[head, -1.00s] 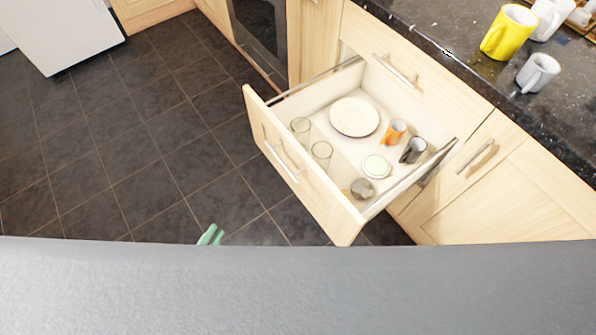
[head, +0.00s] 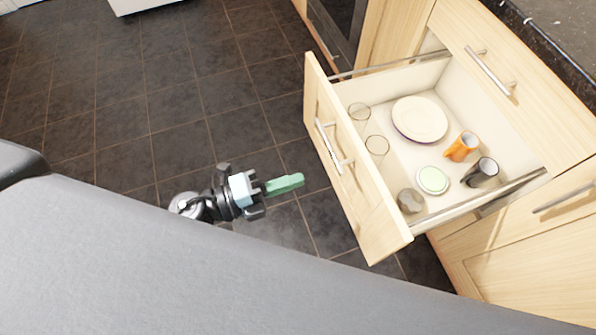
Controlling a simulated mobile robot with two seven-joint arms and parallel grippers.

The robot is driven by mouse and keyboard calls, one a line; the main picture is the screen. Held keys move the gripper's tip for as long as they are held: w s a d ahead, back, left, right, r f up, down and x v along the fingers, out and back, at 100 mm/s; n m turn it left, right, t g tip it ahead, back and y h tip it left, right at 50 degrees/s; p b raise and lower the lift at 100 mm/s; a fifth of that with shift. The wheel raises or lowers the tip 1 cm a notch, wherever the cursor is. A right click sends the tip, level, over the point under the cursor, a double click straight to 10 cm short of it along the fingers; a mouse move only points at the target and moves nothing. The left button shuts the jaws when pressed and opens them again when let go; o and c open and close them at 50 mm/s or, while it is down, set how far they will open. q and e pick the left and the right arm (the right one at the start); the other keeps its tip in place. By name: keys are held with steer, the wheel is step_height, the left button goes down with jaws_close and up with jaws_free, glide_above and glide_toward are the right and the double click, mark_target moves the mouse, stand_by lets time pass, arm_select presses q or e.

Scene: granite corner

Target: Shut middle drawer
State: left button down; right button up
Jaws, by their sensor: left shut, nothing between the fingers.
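The middle drawer (head: 352,190) is pulled far out of the light wood cabinet, with its front facing my left gripper. A metal bar handle (head: 330,146) is on that front. Inside are a plate (head: 419,119), two clear glasses (head: 376,146), an orange mug (head: 461,147), a dark mug (head: 482,173), a small pale green-topped dish (head: 432,180) and a grey-brown round item (head: 410,201). My left gripper (head: 298,181), with green fingers, is shut and empty. It points right at the drawer front, with a gap between them. My right gripper is out of view.
Another drawer (head: 490,60) above is shut. The dark granite counter (head: 560,45) runs along the upper right. An oven (head: 335,35) stands at the top. Dark tiled floor (head: 130,110) to the left is clear.

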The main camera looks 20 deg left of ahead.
mark_target(360, 160)
arm_select(q)
steer(key=x, duration=1.2)
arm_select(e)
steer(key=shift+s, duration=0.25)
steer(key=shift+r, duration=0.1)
